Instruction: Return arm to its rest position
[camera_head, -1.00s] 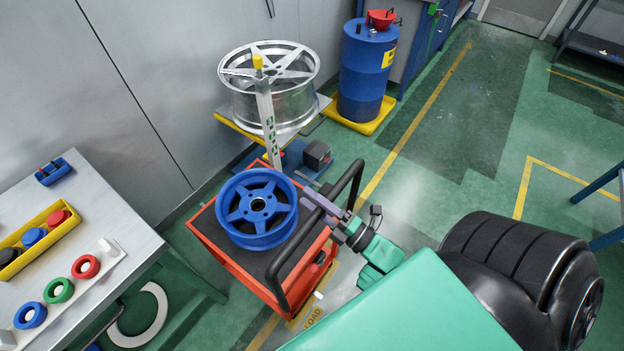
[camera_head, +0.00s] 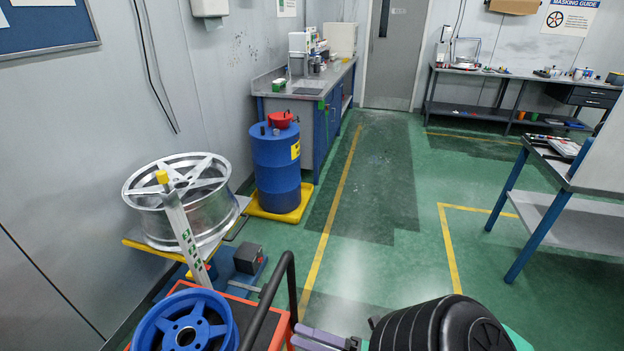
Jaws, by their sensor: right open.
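My right gripper (camera_head: 306,338) shows at the bottom edge as grey-purple fingers, open and seemingly empty, with part of it cut off by the frame. It is just right of the red cart (camera_head: 278,336) and its black handle (camera_head: 284,290); whether it touches them cannot be told. A blue spoked wheel (camera_head: 152,332) lies on the cart, partly cut off at the bottom. My black ribbed arm part (camera_head: 440,325) covers the bottom right of the middle. My left gripper is not in view.
A silver wheel (camera_head: 160,238) rests on a yellow-edged stand behind a striped post (camera_head: 184,232). A blue drum (camera_head: 277,170) stands on a yellow pallet. A blue-legged table (camera_head: 560,215) is at right. The green floor (camera_head: 370,265) between is clear.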

